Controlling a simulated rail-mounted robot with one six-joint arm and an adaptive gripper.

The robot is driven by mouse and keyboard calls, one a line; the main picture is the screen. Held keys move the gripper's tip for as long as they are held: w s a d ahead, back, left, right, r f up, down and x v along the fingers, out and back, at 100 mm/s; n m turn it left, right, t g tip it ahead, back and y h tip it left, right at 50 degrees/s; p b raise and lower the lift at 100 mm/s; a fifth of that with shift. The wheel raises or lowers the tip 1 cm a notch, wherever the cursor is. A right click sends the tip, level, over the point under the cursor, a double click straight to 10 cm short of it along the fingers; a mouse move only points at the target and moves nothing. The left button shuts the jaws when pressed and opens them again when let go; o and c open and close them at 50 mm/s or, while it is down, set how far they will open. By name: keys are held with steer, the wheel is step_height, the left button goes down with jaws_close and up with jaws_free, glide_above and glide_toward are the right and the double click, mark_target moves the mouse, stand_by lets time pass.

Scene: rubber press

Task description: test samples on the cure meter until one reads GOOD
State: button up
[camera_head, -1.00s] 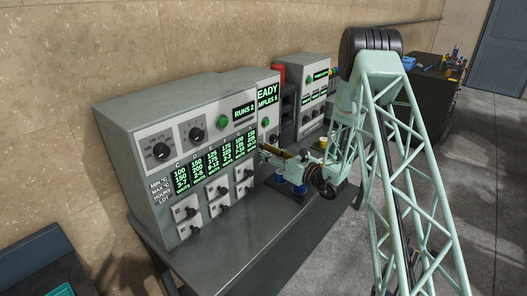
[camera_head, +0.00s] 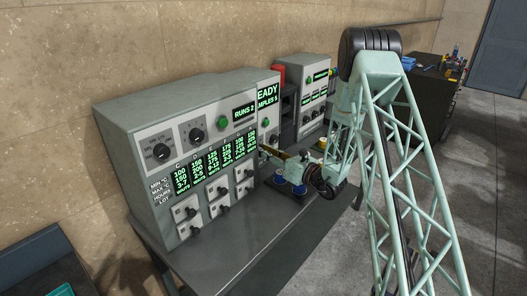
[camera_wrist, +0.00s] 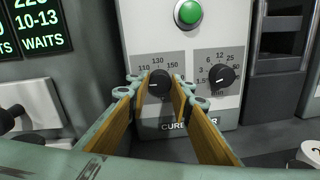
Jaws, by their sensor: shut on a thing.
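The cure meter (camera_wrist: 150,20) fills the middle of the wrist view, with a green button (camera_wrist: 188,13) above two black dials. My gripper (camera_wrist: 158,82) is shut on the left dial knob (camera_wrist: 159,84), one finger on each side. The knob's scale reads 110, 130, 150 at the top; its pointer setting is hard to read. The right dial (camera_wrist: 222,76) is free. In the head view a green display reads "EADY" and "MPLES 5" (camera_head: 268,97), partly cut off. Blue round containers (camera_head: 298,190), perhaps samples, stand below my wrist.
A wide grey cabinet (camera_head: 150,105) with dials, a "RUNS 2" display, green tables and several small levers stands to the left. Another grey panel (camera_head: 310,75) stands behind. In the wrist view, a white round piece (camera_wrist: 308,152) is at the lower right. The table front (camera_head: 215,265) is clear.

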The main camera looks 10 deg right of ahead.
steer(key=shift+m, duration=0.3)
steer(key=m+p, duration=0.6)
steer(key=m, duration=0.6)
steer(key=m+g+y+p, duration=0.1)
steer(key=m+p, duration=0.5)
steer(key=m, duration=0.6)
steer(key=shift+d+r+m, duration=0.1)
steer(key=shift+m, duration=0.2)
steer(key=shift+g, duration=0.3)
stand_by(0.4)
steer(key=o, duration=0.8)
steer(key=shift+o, duration=0.2)
steer(key=shift+d, duration=0.1)
steer(key=v, duration=1.1)
steer(key=shift+s+d, duration=0.2)
steer(key=shift+s, duration=0.1)
